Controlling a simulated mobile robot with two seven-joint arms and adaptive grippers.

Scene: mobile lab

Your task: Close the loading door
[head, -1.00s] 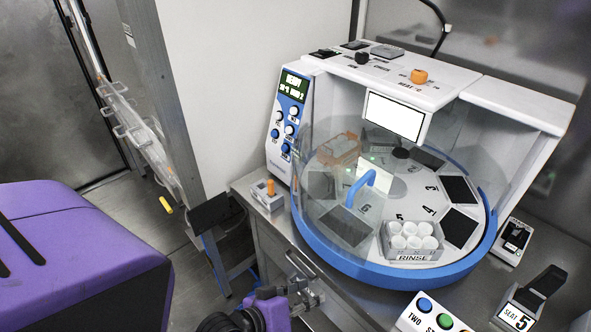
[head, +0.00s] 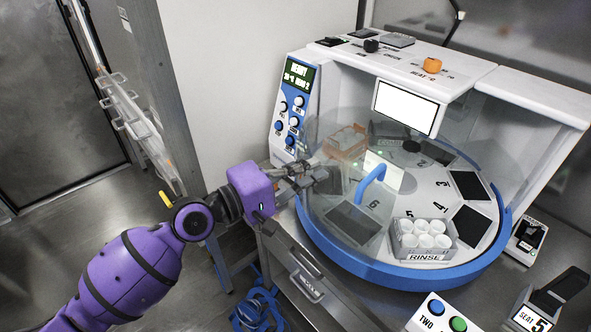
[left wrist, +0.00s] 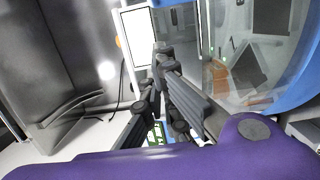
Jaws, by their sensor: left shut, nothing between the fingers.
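The loading door is a clear curved panel (head: 333,205) with a blue handle (head: 370,182), on the front left of the round blue-rimmed machine (head: 400,278). The front right of the machine is open, and the numbered carousel (head: 428,202) shows there. My left gripper (head: 318,172) is shut and empty at the left edge of the door, to the left of the handle. In the left wrist view its dark fingers (left wrist: 160,75) are together, with the clear panel (left wrist: 235,60) to their right. I cannot tell whether they touch the panel. My right gripper is not in view.
A rinse rack with white cups (head: 422,240) sits at the front of the carousel. A control panel (head: 292,108) with knobs stands behind my left gripper. A button box (head: 442,315) and a seat-5 stand (head: 540,305) are on the bench at the front right.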

